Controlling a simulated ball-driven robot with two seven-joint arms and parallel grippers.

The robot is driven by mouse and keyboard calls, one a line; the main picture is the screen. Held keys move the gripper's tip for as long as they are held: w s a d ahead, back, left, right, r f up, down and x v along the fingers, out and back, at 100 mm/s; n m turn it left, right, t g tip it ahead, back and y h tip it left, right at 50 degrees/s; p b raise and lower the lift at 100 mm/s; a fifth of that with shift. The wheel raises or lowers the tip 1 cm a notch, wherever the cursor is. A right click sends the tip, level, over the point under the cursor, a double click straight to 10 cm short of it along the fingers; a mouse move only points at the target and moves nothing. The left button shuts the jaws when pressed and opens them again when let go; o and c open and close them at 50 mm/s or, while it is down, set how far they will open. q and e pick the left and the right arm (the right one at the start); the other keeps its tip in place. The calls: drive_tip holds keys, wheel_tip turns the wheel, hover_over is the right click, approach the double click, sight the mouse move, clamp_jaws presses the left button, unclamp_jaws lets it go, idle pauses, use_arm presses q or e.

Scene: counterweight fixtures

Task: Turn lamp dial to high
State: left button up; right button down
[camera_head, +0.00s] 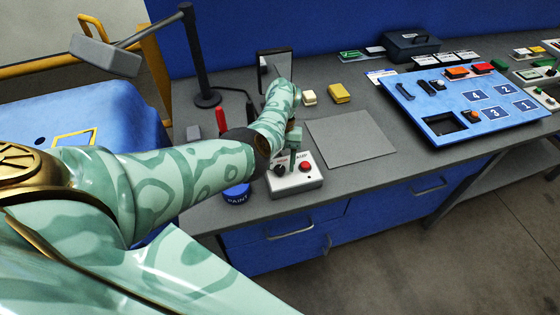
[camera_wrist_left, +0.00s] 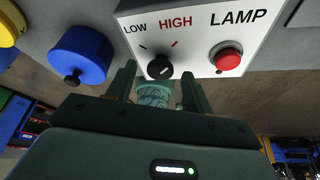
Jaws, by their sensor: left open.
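The lamp control box (camera_head: 292,184) is a small white box near the front edge of the grey bench. In the left wrist view its face (camera_wrist_left: 193,55) reads LOW, HIGH and LAMP. The black dial (camera_wrist_left: 160,67) sits below a dark LOW tick and a red HIGH tick; I cannot tell clearly which tick it points to. A red button (camera_wrist_left: 227,57) is right of the dial. My left gripper (camera_wrist_left: 158,77) is open, its fingers appearing either side of the dial. Contact is not visible. My left forearm hides part of the box's surroundings in the head view. My right gripper is not in view.
A dark post (camera_head: 195,60) carrying a grey head (camera_head: 105,56) rises behind my arm.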

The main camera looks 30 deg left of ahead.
use_arm(q)
drive_tip(key=v, duration=1.6)
drive_tip(key=shift+p, duration=0.4)
drive_tip(key=shift+r, duration=0.1)
